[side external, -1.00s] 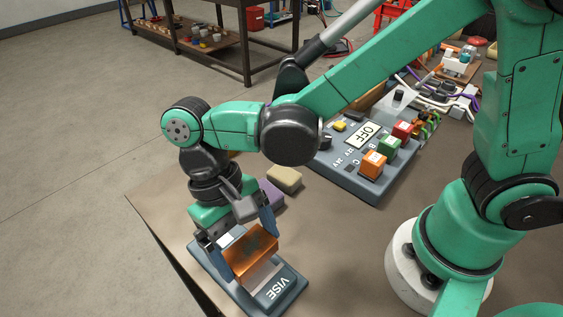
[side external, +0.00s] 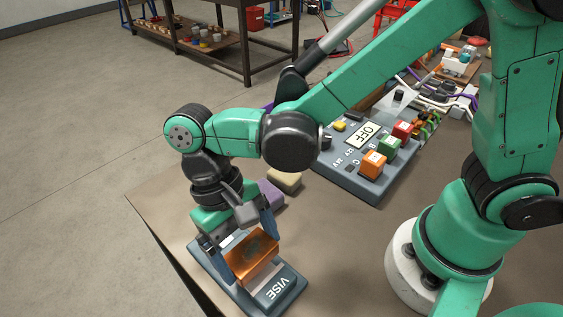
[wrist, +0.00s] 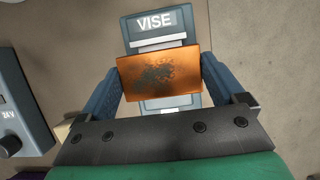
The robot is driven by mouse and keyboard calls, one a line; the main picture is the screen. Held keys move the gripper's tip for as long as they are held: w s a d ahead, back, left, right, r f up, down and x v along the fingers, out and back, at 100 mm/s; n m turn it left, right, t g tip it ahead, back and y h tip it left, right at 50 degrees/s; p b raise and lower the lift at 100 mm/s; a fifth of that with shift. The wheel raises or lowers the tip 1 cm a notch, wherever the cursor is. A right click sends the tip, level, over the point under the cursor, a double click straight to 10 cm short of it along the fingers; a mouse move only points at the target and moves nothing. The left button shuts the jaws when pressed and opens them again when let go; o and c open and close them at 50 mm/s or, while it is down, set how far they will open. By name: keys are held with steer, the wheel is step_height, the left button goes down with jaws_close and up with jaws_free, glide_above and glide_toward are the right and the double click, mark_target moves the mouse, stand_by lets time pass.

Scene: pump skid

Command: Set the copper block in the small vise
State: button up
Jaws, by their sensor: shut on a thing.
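The copper block (side external: 251,258) is orange-brown with a dark patch on its upper face. It also shows in the wrist view (wrist: 158,73), crosswise over the vise. My gripper (side external: 250,250) is shut on the block, with one blue-grey finger at each end. The small vise (side external: 283,288) is a blue-grey base labelled VISE near the table's front edge, with pale metal parts. The wrist view shows its labelled end (wrist: 158,25) beyond the block. The block covers the middle of the vise, so I cannot tell whether it touches the jaws or floor.
A purple block (side external: 270,193) and a beige block (side external: 284,179) lie behind my gripper. A control panel (side external: 345,172) with an OFF display and coloured buttons stands further right. The table's edge is close to the vise on the left.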

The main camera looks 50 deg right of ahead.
mark_target(244, 245)
steer(key=shift+f, duration=1.25)
steer(key=o, duration=0.8)
steer(key=shift+r, duration=0.1)
steer(key=shift+v, duration=2.75)
